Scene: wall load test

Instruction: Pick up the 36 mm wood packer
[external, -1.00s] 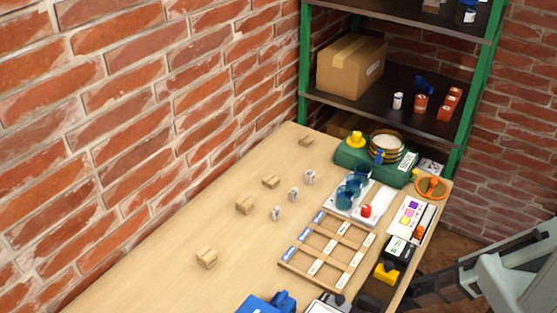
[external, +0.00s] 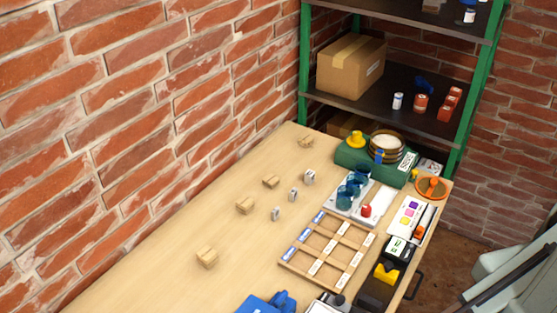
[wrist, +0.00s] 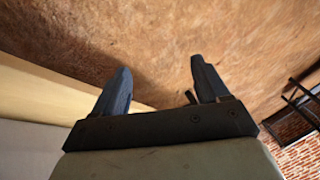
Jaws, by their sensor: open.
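Several small wood packers lie apart on the bench in the external view: one at the far end (external: 305,141), one in the middle (external: 271,181), one a little nearer (external: 244,205), and a blocky one closest to the camera (external: 207,257). Their size marks are too small to read, so I cannot tell which is 36 mm. My gripper (wrist: 161,64) is open and empty in the wrist view, over brown floor, with no packer in that view. In the external view only part of my arm shows at the lower right edge; the gripper is out of frame.
Small grey pieces (external: 293,194) stand near the packers. A compartmented wooden tray (external: 283,262), blue cups (external: 347,192), a green case (external: 345,157) and a black-and-yellow dispenser (external: 386,273) fill the right side. The brick wall (external: 150,120) borders the left; the bench's left strip is mostly clear.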

